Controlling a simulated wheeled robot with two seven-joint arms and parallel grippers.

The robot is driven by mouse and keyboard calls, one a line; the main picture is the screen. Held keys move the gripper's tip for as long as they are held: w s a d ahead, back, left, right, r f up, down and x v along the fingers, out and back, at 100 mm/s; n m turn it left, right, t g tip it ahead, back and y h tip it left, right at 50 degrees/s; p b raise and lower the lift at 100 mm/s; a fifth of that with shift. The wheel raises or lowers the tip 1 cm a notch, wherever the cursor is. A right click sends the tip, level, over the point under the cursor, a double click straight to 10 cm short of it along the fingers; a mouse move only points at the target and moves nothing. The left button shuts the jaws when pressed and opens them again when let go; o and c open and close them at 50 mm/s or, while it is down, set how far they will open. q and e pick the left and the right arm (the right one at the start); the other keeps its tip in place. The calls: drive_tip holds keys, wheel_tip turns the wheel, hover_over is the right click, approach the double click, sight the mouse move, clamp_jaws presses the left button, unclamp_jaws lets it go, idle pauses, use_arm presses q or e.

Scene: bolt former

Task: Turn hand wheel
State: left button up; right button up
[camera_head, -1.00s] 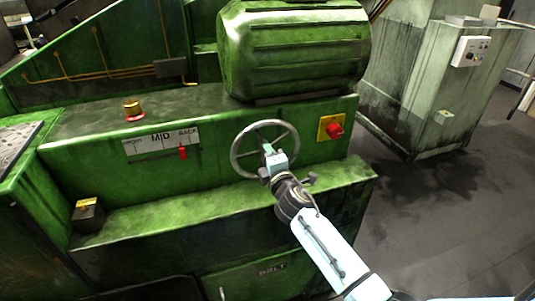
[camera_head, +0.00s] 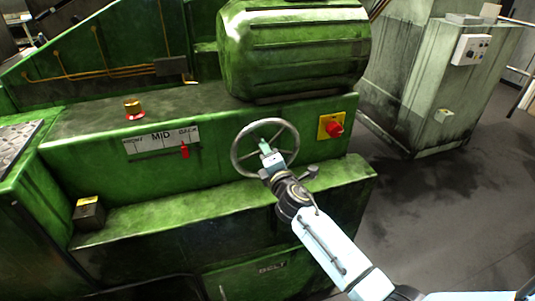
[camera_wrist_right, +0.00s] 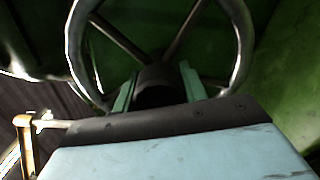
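The hand wheel (camera_head: 237,163) is a grey metal ring with spokes on the front of the green machine. In the right wrist view its rim (camera_wrist_right: 243,45) and spokes fill the upper part. My right gripper (camera_head: 266,147) is in front of the wheel's middle, inside the rim in the head view. In the right wrist view its two green fingers (camera_wrist_right: 158,88) stand apart, one on each side of the dark hub (camera_wrist_right: 155,72). I cannot tell whether they touch it. My left gripper is not in view.
A red knob on a yellow plate (camera_head: 331,126) sits right of the wheel. A scale plate with a red pointer (camera_head: 184,150) is to its left. A green ledge (camera_head: 180,215) juts out below. A grey cabinet (camera_head: 425,80) stands behind right, with open floor before it.

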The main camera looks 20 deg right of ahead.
drive_tip(key=o, duration=0.4)
drive_tip(key=s+a, duration=0.1)
drive_tip(key=s, duration=1.2)
drive_tip(key=shift+s+p, duration=0.2)
drive_tip(key=shift+p, duration=0.1)
